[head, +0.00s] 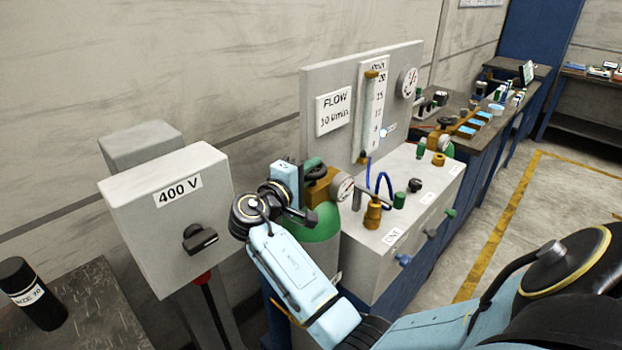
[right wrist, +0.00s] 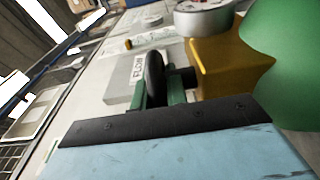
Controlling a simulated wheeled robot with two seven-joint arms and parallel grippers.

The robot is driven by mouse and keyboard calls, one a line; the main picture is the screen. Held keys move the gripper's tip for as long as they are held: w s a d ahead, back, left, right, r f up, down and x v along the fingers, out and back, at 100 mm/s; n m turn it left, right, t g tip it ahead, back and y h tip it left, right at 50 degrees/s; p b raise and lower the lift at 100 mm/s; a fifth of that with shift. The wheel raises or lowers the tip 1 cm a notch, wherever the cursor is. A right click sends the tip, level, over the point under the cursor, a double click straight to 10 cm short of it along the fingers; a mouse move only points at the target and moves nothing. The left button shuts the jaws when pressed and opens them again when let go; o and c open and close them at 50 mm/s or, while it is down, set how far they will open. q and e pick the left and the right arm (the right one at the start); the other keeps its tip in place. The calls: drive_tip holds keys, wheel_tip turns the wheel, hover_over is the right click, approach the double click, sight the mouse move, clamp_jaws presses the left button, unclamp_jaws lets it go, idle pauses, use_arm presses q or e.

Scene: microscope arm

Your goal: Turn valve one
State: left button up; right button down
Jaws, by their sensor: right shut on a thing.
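A green gas cylinder (head: 318,228) stands at the left end of the bench with a brass valve body (head: 322,190) and a round gauge (head: 341,187) on top. The brass body also shows in the right wrist view (right wrist: 222,62). My right gripper (head: 308,170) is at the left side of this valve. In the right wrist view its green fingers (right wrist: 160,92) are on both sides of a dark round handwheel (right wrist: 154,75), shut on it. In the head view the gripper mostly hides the handwheel. My left gripper is not in view.
A grey 400 V switch box (head: 170,215) stands close left of my right wrist. A flow panel (head: 335,85) and a grey box (head: 385,255) with brass fittings and small labels are at the right. Another valve (head: 444,123) is farther back. Open floor lies right.

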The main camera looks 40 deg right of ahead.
drive_tip(key=shift+m+g+b, duration=0.65)
drive_tip(key=shift+m+g, duration=0.15)
drive_tip(key=shift+g, duration=0.6)
drive_tip(key=c, duration=1.7)
unclamp_jaws()
drive_tip(key=a, duration=0.4)
drive_tip(key=a+b, duration=0.1)
drive_tip(key=a, duration=0.4)
drive_tip(key=s+a, duration=0.1)
drive_tip(key=a, duration=0.3)
drive_tip(key=shift+a+b, duration=0.15)
drive_tip(key=shift+b, duration=0.25)
drive_tip(key=shift+f, duration=0.1)
